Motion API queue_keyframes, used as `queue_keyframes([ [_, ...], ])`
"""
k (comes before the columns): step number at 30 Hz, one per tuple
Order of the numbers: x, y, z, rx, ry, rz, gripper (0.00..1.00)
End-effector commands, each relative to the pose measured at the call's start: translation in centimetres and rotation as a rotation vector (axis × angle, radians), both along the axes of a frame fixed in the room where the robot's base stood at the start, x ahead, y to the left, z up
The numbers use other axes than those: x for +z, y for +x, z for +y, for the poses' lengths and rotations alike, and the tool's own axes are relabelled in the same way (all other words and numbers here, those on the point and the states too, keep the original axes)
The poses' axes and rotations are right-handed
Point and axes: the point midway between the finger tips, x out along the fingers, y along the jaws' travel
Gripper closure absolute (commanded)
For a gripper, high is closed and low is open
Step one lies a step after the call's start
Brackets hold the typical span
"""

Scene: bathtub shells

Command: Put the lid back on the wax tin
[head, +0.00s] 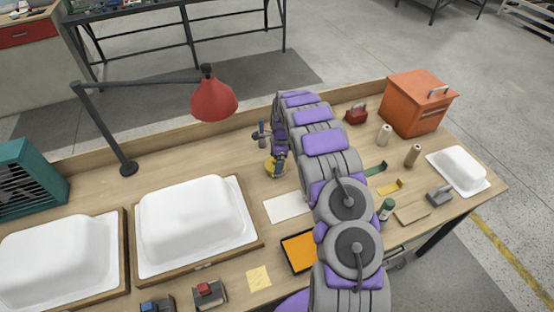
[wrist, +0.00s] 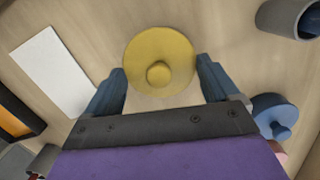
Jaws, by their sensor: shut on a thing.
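A round yellow lid with a small knob in its middle (wrist: 160,45) is between the two blue fingers of my gripper (wrist: 161,66) in the wrist view. The fingers are at opposite sides of its rim, shut on it. In the head view the yellow lid (head: 271,167) is partly behind my gripper (head: 277,161), low over the bench. I cannot tell whether it touches anything below. A blue round piece with a knob (wrist: 273,115) is right of my gripper in the wrist view, partly hidden. I cannot make out an open wax tin.
A dark grey-blue cup (wrist: 289,17) is at the wrist view's top right. A white sheet (head: 287,207) and an orange-filled tray (head: 299,251) lie in front. White tub shells (head: 192,225) are at left, a red lamp (head: 213,97) behind. An orange box (head: 418,101) stands back right.

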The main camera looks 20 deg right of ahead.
Motion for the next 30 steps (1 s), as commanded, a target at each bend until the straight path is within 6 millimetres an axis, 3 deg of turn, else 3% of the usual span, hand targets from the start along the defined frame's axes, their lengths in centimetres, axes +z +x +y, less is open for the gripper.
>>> queue_keyframes([
  [30, -0.1, 0.0, -0.9, 0.001, 0.000, 0.000, 0.41],
])
